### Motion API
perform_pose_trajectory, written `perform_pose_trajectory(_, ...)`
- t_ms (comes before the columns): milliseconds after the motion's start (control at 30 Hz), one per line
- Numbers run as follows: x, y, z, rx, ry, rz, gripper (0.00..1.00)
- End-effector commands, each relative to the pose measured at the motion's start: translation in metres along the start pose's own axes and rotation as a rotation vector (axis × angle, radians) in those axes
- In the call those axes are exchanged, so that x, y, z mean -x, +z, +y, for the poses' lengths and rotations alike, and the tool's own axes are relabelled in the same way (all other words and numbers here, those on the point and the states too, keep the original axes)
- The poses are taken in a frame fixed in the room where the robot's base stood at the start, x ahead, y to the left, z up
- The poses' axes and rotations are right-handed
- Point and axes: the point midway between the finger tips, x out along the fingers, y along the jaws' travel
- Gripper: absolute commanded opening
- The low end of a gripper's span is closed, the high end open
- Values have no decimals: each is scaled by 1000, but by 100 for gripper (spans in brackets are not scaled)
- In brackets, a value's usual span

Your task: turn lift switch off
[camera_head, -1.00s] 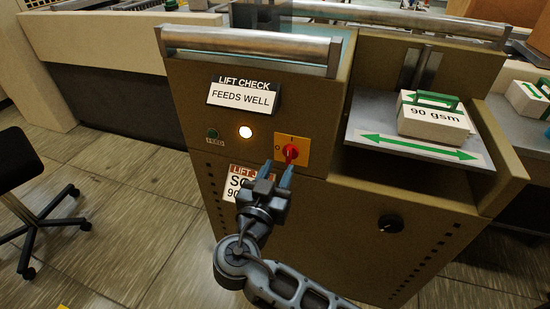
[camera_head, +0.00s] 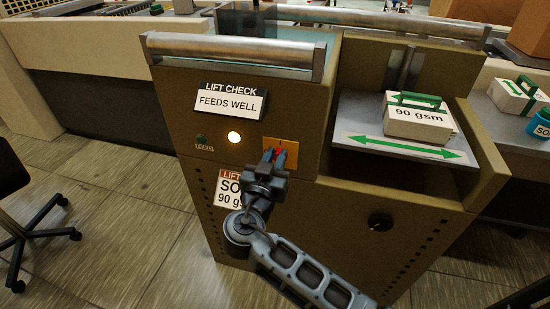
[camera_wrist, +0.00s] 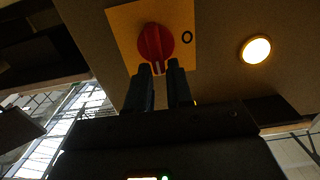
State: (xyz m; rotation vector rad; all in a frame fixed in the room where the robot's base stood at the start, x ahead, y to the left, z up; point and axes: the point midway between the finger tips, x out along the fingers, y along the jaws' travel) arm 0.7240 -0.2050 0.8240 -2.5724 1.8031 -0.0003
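The lift switch is a red rotary knob (camera_wrist: 155,42) on a yellow plate (camera_wrist: 184,14), set in the front of a brown machine. In the wrist view its white mark points down toward my fingers, and an "O" stands to its right. In the head view the knob (camera_head: 280,148) is partly hidden by my fingers. My gripper (camera_head: 274,156) is at the knob, coming from below. In the wrist view my two fingers (camera_wrist: 158,66) are parted, with the marked end of the knob between their tips. I cannot tell whether they touch it.
A "FEEDS WELL" sign (camera_head: 230,103) is above. A "90 gsm" paper stack (camera_head: 417,122) lies on a grey shelf (camera_head: 357,112). A black knob (camera_head: 381,222) is lower right.

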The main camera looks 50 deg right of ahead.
Motion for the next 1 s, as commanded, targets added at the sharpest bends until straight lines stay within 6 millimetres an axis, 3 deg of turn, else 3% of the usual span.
perform_pose_trajectory(200, 0, 0, 0, 0, 0, 0, 0)
perform_pose_trajectory(667, 0, 0, -1, 35, 0, 0, 0)
perform_pose_trajectory(1000, 0, 2, -6, 253, 0, 0, 0)
